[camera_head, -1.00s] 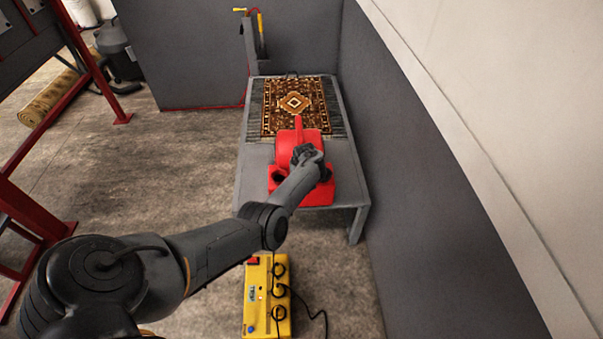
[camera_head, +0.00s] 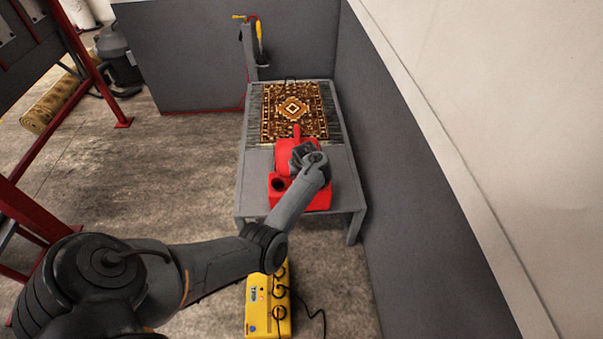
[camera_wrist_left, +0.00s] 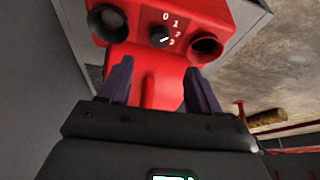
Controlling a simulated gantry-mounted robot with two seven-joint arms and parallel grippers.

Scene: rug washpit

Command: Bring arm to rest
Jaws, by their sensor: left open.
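My left arm comes in from the left in the head view. Its gripper (camera_head: 304,155) is over the red machine (camera_head: 284,187) on the grey table, and its fingers are hard to make out there. In the left wrist view the two dark fingers (camera_wrist_left: 158,84) are spread apart, with a red rounded part of the machine (camera_wrist_left: 165,60) showing between and beyond them. I cannot tell whether they touch it. The machine's dial (camera_wrist_left: 160,37), marked with numbers, and two dark round openings face the wrist camera. My right gripper is not in view.
A patterned rug (camera_head: 293,110) lies on the grey table (camera_head: 346,185) behind the machine. A yellow power box (camera_head: 258,305) with cables stands on the floor in front. A grey wall (camera_head: 420,220) runs close along the right. A red frame (camera_head: 85,75) stands at left; open floor lies between.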

